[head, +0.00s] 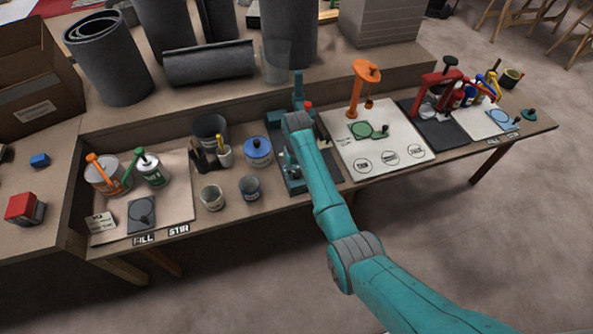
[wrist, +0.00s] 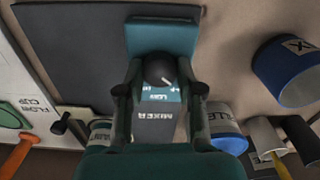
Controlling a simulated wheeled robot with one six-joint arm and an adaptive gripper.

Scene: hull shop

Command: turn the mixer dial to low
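The mixer is a teal machine (head: 298,88) with a dark base on the bench in the head view, partly hidden behind my arm. In the wrist view its teal block (wrist: 162,36) lies above a grey front panel marked MIXER (wrist: 155,118), with a light blue strip lettered in part "LOW". The dial (wrist: 160,68) is a dark round knob with a white pointer line that slants toward the lower right. My gripper (wrist: 160,90) has its two fingers apart, one on each side of the dial, with gaps between. In the head view its fingertips are hidden.
Right of the mixer is a white board (head: 388,139) with an orange stand (head: 358,88). To the left are a blue-lidded can (head: 257,150) and open cups (head: 212,197). In the wrist view, a blue cup (wrist: 290,72) stands at right.

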